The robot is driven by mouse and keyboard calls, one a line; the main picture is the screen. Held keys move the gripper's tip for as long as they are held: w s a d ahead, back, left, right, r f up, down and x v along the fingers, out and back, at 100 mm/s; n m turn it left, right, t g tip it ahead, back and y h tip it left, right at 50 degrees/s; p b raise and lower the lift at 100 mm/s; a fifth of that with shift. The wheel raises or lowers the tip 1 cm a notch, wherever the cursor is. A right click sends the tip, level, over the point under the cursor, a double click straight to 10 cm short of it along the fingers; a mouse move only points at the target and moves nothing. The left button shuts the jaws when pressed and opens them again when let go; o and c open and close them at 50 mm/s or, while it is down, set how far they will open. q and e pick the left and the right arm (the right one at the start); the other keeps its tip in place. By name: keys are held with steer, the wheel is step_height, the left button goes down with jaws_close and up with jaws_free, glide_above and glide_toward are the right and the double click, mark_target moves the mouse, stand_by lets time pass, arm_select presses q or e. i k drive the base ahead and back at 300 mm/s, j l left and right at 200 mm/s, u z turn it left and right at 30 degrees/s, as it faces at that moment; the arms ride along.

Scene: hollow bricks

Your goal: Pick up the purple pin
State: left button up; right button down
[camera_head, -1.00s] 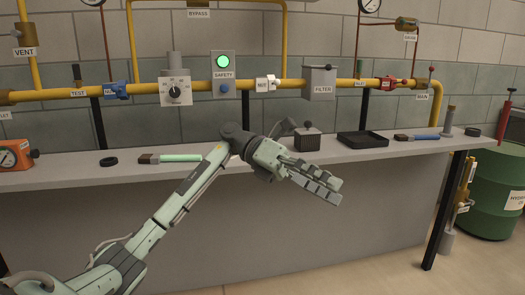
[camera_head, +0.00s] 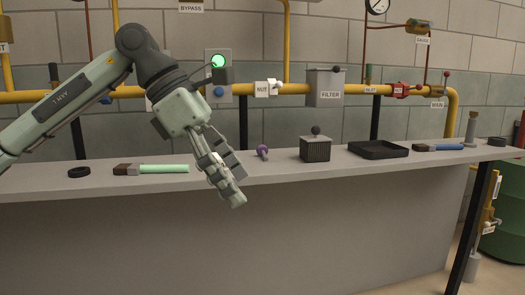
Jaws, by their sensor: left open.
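The purple pin (camera_head: 262,152) lies on the grey bench (camera_head: 330,166), a small purple piece with a rounded head. My left gripper (camera_head: 234,190) hangs in front of the bench, to the left of the pin and nearer to me, pointing down and to the right. It is open and does not touch the pin. A small pale and reddish spot shows between its fingers; I cannot tell what it is. My right gripper is not in view.
A green-handled brush (camera_head: 163,169) and a black ring (camera_head: 79,171) lie to the left. Yellow pipework (camera_head: 350,89) runs behind.

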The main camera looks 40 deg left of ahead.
mark_target(261, 150)
steer(key=i+j, duration=1.25)
steer(key=j, duration=0.15)
